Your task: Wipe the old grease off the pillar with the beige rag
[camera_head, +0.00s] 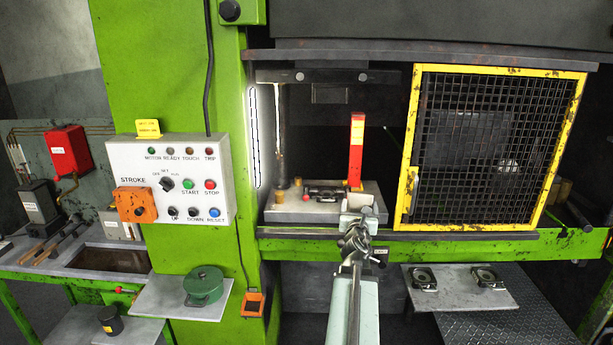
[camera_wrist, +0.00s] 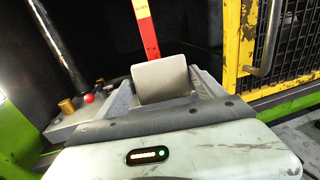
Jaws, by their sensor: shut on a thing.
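My gripper (camera_head: 358,203) is inside the press opening, over the front part of the die bed. In the wrist view my gripper (camera_wrist: 164,88) is shut on the rag (camera_wrist: 163,78), a beige-grey folded pad between the two fingers. The pillar (camera_head: 281,130) is a dark upright rod at the left of the opening, with a pale streak down its side. It also shows at the upper left of the wrist view (camera_wrist: 62,45). The rag is apart from the pillar, to its right and nearer me. Any grease is too small to tell clearly.
A red upright block (camera_head: 356,145) stands just behind my gripper. A yellow-framed mesh guard (camera_head: 409,150) is to the right. The die bed (camera_head: 305,209) carries brass posts and a dark part. A control box (camera_head: 172,183) is on the green column at left.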

